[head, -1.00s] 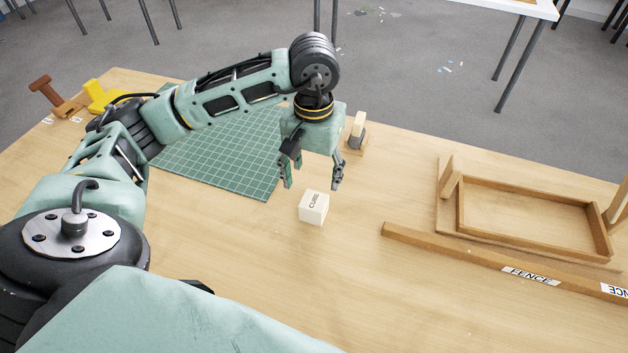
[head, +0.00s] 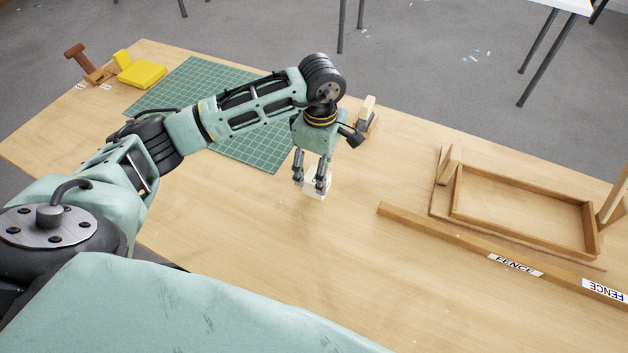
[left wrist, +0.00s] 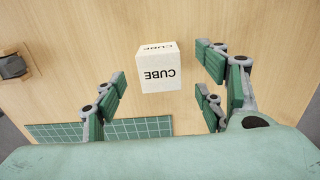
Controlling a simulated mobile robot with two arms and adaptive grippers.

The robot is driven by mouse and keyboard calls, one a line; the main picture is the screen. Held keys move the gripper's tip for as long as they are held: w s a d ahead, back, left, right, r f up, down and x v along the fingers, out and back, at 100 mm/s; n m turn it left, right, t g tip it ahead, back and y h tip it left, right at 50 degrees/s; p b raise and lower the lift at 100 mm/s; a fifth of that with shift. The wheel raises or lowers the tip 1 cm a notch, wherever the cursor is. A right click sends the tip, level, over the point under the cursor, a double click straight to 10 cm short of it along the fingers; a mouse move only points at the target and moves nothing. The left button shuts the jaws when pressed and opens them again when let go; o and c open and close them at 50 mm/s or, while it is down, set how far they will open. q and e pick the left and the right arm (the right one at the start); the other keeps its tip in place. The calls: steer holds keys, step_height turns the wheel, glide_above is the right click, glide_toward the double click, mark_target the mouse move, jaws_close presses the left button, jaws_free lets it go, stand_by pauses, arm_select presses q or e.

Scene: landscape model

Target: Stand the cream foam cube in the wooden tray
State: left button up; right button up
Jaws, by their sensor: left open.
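The cream foam cube (left wrist: 158,72), lettered CUBE, stands on the bare table between the fingers of my left gripper in the left wrist view. My left gripper (left wrist: 165,92) is open, with fingers on both sides of the cube and gaps to it. In the head view my left gripper (head: 311,185) points down over the cube (head: 316,190), which its fingers partly hide. I cannot tell its exact height above the table. The empty wooden tray (head: 520,239) lies at the right of the table. My right gripper is not in view.
A long wooden fence (head: 440,234) lies in front of the tray. A green cutting mat (head: 260,151) lies behind my arm. A small block on a wooden base (head: 366,115) stands behind the gripper. Bare table lies between cube and fence.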

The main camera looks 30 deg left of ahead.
mark_target(308, 189)
arm_select(q)
steer(key=f, duration=0.1)
steer(key=f+p, duration=0.1)
steer(key=f, duration=0.1)
steer(key=f+p, duration=0.1)
steer(key=f, duration=0.1)
steer(key=shift+a+f, duration=0.25)
steer(key=shift+a, duration=0.05)
steer(key=shift+f, duration=0.3)
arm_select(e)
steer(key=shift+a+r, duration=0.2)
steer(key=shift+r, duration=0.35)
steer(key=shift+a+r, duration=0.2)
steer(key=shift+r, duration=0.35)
arm_select(q)
steer(key=shift+c, duration=0.4)
steer(key=c, duration=0.8)
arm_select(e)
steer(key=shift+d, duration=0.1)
arm_select(q)
steer(key=shift+o, duration=0.2)
steer(key=shift+r, duration=0.1)
